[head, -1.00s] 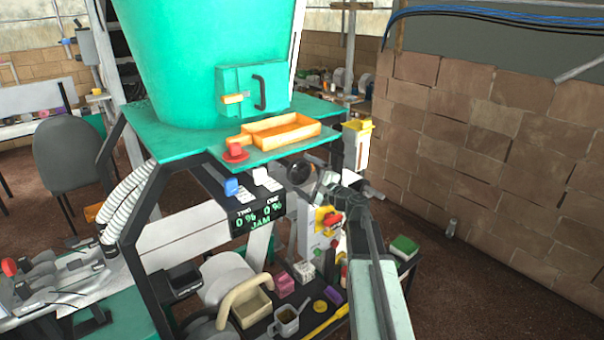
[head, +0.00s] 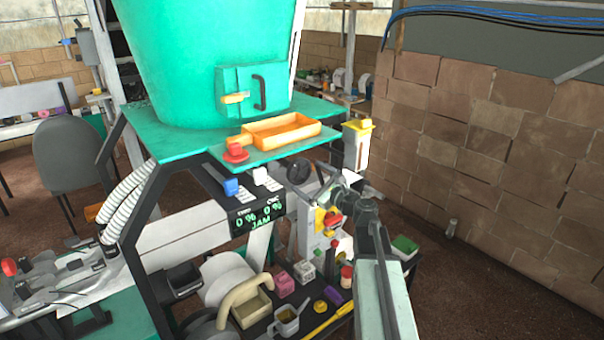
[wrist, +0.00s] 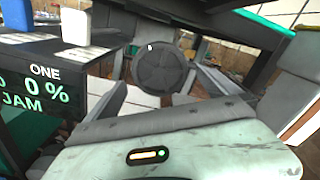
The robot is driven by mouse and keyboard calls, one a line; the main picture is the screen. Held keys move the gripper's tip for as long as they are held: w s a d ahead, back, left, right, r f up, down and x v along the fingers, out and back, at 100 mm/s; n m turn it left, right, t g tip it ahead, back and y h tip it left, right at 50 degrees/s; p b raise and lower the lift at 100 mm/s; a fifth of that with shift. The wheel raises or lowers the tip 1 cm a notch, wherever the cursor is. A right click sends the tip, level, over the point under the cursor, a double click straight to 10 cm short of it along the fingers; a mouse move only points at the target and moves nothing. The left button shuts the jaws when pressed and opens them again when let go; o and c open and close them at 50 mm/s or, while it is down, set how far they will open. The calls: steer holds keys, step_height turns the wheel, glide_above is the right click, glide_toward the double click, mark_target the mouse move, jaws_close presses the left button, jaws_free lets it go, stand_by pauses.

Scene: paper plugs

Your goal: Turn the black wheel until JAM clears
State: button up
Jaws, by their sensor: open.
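The black wheel (head: 299,172) is a round dark disc under the green shelf, right of the display. In the wrist view the wheel (wrist: 162,70) faces me, with a small light dot near its top edge. My gripper (head: 326,187) is open and empty, to the right of the wheel in the head view. In the wrist view its fingers (wrist: 160,96) stand apart on either side of the wheel's lower part; I cannot tell whether they touch it. The display (head: 257,219) reads TWO 0 %, ONE 0 % and JAM in green; part of it (wrist: 35,90) shows in the wrist view.
A blue switch (head: 231,187) and a white switch (head: 260,175) sit above the display. A red button (head: 236,153) and an orange tray (head: 281,131) are on the green shelf. Cups and small items crowd the lower shelf.

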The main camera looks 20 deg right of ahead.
mark_target(301, 173)
steer(key=m, duration=0.4)
steer(key=shift+m, duration=0.3)
steer(key=shift+w, duration=0.1)
steer(key=shift+x, duration=1.95)
steer(key=c, duration=1.2)
